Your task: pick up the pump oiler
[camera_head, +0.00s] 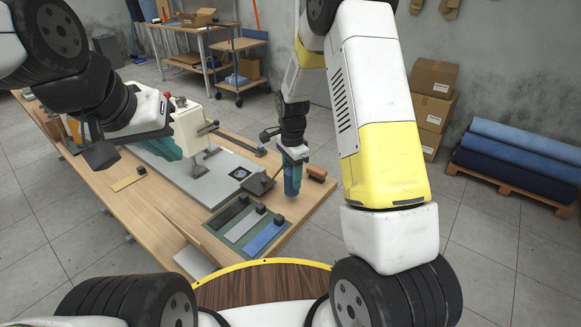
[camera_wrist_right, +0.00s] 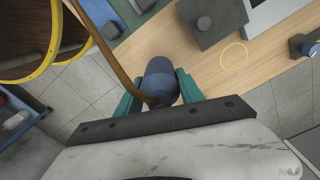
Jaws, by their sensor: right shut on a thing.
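The pump oiler (camera_wrist_right: 160,80) is a blue-grey rounded can with a long curved brass spout in the right wrist view. My right gripper (camera_wrist_right: 160,88) has its teal fingers on both sides of the can and is shut on it. In the head view the right gripper (camera_head: 292,170) points down at the table's right end, with the blue can (camera_head: 292,186) between its fingers. I cannot tell whether the can touches the table. My left gripper (camera_head: 165,112) is at the left, beside the white machine; its fingertips are not clear.
The wooden table (camera_head: 120,203) carries a white and teal machine (camera_head: 188,128), a grey plate and a green tray (camera_head: 229,234) with several blocks. A yellow ring (camera_wrist_right: 233,56) marks the tabletop. Blue fabric rolls (camera_head: 520,150) and cardboard boxes (camera_head: 434,78) stand to the right.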

